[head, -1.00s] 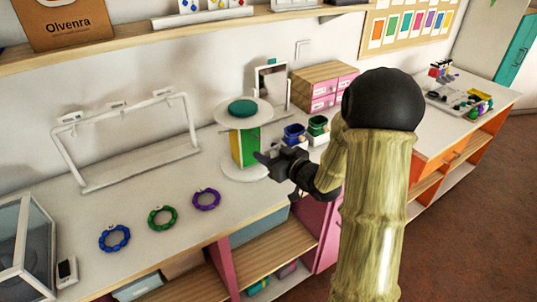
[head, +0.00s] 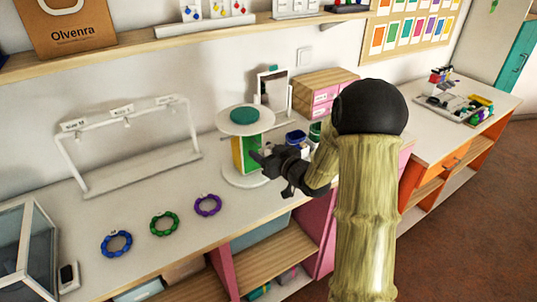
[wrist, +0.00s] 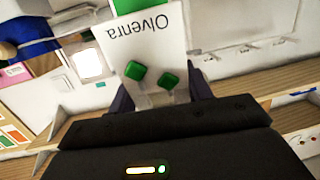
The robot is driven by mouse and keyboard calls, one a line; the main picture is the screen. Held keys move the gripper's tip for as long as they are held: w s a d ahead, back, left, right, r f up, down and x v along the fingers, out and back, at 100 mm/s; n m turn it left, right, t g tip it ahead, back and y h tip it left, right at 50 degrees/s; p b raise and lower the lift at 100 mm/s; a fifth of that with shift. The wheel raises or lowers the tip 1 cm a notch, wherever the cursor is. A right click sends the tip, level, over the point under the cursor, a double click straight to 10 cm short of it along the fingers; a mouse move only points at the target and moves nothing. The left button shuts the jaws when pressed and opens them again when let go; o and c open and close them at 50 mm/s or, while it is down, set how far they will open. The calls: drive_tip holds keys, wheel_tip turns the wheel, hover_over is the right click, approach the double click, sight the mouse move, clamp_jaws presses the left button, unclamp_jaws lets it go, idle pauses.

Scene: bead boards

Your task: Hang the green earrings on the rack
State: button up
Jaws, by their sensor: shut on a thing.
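The green earrings (wrist: 151,77), two green pieces on a white card (wrist: 152,38) printed "Olvenra", show in the wrist view. My gripper (wrist: 160,95) is shut on the card, its dark fingers on either side of it. In the head view my gripper (head: 264,160) is in front of the round two-tier stand, and the card is too small to make out there. The white rack (head: 137,176), a frame with small labels along its top bar, stands on the counter at the left, apart from my gripper. It also shows in the wrist view (wrist: 243,48).
Blue (head: 116,243), green (head: 164,223) and purple (head: 208,205) bead rings lie in front of the rack. The two-tier stand (head: 245,121) is between rack and my arm. A glass case (head: 25,250) is at the left front. A wooden shelf (head: 150,48) runs above.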

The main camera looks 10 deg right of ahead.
drive_tip(key=shift+x, duration=0.8)
drive_tip(key=shift+w+a, duration=0.1)
drive_tip(key=shift+w+r, duration=0.15)
idle(1.6)
